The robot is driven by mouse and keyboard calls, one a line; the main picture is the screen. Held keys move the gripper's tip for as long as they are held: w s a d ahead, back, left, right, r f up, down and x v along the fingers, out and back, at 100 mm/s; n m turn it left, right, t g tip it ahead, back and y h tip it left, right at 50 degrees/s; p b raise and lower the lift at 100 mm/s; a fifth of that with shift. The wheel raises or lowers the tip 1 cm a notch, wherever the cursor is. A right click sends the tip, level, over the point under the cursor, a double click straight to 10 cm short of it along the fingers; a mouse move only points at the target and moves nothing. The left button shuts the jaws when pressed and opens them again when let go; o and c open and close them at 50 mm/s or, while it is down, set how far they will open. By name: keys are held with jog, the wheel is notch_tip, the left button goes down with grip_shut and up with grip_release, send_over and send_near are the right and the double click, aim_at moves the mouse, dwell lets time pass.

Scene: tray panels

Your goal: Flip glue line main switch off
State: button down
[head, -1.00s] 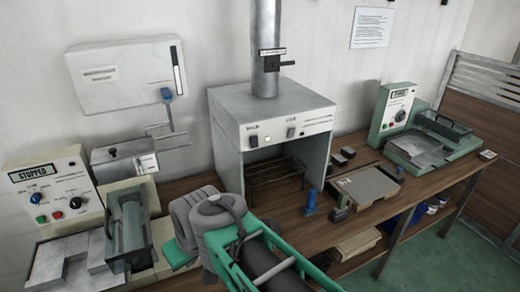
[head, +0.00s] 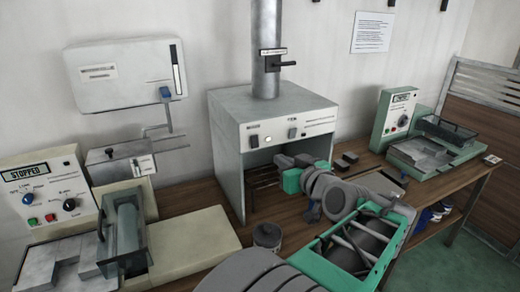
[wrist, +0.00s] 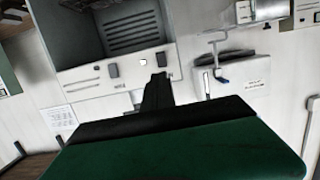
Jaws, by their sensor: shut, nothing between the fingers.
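I cannot read which control is labelled glue line main. A wall box (head: 125,75) carries a blue-handled lever (head: 165,94), also in the wrist view (wrist: 221,76). The left control panel (head: 45,190) reads STOPPED and has knobs and buttons. My gripper (wrist: 158,82) is shut and empty. In the wrist view its fingers overlap the hood's front edge; contact is not visible. In the head view its tips are unclear.
The wooden bench (head: 190,198) runs along the wall. A glue tray machine (head: 125,235) stands at the front left, a small pot (head: 267,236) beside it. A green control panel (head: 398,120) stands at the right. The hood's duct (head: 266,50) rises above.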

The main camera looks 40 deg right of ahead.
aim_at(256, 146)
jog(key=p+x, duration=0.4)
jog(key=x, duration=1)
jog(key=shift+d, duration=0.1)
jog(key=shift+f, duration=0.1)
